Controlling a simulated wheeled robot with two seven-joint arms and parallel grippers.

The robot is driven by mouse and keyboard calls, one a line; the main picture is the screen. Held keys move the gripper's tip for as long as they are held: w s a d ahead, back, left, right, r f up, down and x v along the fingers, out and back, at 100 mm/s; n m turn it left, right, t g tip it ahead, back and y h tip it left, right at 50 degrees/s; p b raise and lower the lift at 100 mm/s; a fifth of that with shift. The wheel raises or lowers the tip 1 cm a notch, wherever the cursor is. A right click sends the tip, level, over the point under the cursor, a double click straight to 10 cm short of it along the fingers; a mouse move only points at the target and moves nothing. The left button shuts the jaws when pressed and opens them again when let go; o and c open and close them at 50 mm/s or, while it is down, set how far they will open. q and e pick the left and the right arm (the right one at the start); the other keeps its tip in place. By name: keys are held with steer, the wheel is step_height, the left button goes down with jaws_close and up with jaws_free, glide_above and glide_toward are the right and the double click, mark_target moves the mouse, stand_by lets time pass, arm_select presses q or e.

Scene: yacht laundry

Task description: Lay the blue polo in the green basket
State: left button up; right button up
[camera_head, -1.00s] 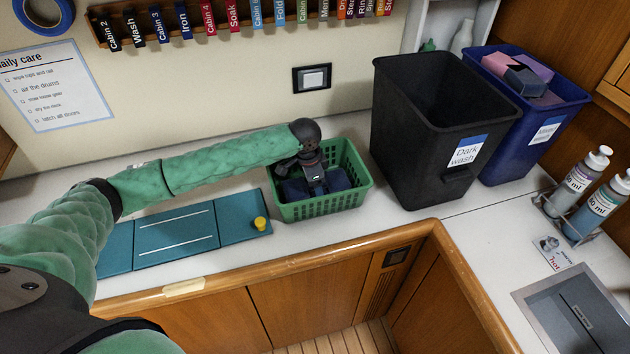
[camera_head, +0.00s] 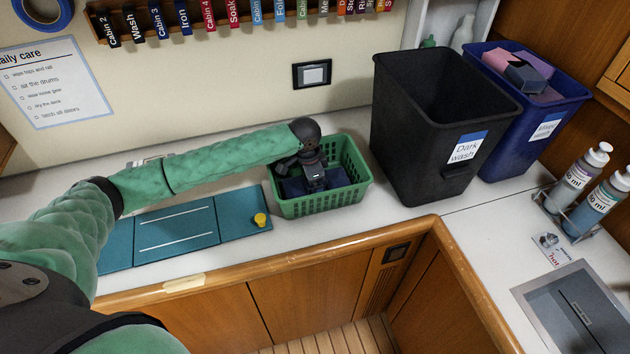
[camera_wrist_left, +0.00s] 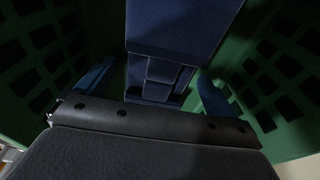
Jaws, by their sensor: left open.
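The green basket (camera_head: 322,207) stands on the white counter; its slatted walls also show in the left wrist view (camera_wrist_left: 35,50). The dark blue polo (camera_head: 337,178) lies low inside the basket and is partly hidden by my gripper. In the left wrist view the folded blue polo (camera_wrist_left: 180,28) lies ahead of the fingers. My left gripper (camera_head: 312,185) reaches down into the basket over the polo. It is open, with its two blue fingertips apart in the left wrist view (camera_wrist_left: 150,85), one on each side of the cloth's near part. My right gripper is out of view.
A teal folding board (camera_head: 178,230) with a yellow knob (camera_head: 260,219) lies left of the basket. A tall black bin (camera_head: 420,150) labelled dark wash and a blue bin (camera_head: 535,120) stand to the right. Pump bottles (camera_head: 590,190) sit at the far right. Counter is clear before the basket.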

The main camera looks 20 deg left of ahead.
arm_select(q)
steer(key=shift+r, duration=0.1)
stand_by(0.3)
steer(key=shift+r+p, duration=0.2)
steer(key=shift+p, duration=0.1)
steer(key=shift+s+a+r+p, duration=0.1)
steer(key=shift+a+r+p, duration=0.1)
steer(key=shift+r+p, duration=0.9)
steer(key=shift+r, duration=0.1)
steer(key=shift+o, duration=0.7)
steer(key=shift+s+a+r, duration=0.15)
steer(key=shift+r, duration=1.3)
